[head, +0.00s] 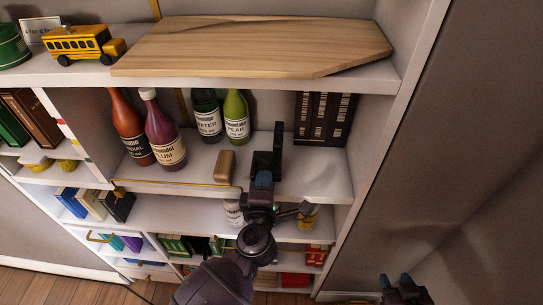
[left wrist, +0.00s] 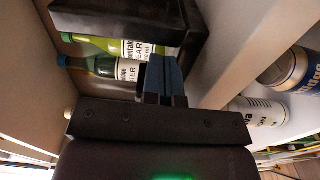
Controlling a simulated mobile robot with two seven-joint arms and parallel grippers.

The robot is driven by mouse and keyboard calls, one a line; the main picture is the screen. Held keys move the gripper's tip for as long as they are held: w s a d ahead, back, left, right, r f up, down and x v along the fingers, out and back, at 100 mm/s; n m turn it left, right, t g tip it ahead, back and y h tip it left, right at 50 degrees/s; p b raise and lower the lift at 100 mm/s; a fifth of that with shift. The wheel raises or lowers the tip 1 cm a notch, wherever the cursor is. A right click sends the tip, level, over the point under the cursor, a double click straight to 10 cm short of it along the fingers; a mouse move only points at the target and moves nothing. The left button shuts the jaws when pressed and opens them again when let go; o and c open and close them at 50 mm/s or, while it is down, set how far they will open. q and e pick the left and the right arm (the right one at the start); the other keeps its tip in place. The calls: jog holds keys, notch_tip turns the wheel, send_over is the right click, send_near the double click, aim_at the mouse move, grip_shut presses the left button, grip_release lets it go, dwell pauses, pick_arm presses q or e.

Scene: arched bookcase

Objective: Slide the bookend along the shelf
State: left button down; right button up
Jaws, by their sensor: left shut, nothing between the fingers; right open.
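The black bookend (head: 266,160) stands upright on the middle shelf, right of the bottles and in front of the dark books. It also shows as a large dark shape at the top of the left wrist view (left wrist: 125,18). My left gripper (head: 263,181) is shut and empty at the shelf's front, right at the bookend's near side. Its blue fingertips (left wrist: 163,75) are very close to the bookend; I cannot tell whether they touch. My arm hides the bookend's lower front. My right gripper (head: 403,290) is open and empty at the bottom right, away from the shelf.
A small brown block (head: 225,166) stands left of the bookend. Several bottles (head: 165,135) stand further left. Dark books (head: 325,119) stand at the back right. The shelf (head: 325,175) is clear right of the bookend. A wooden board (head: 250,45) lies on the shelf above.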

aim_at(279, 174)
pick_arm(q)
jog(key=shift+d, duration=0.1)
dwell(0.4)
jog(key=shift+d, duration=0.2)
jog(key=shift+d, duration=0.35)
jog(key=shift+d, duration=0.1)
jog(key=shift+d, duration=0.25)
jog(key=shift+d, duration=0.35)
jog(key=shift+d, duration=0.25)
jog(key=shift+d, duration=0.1)
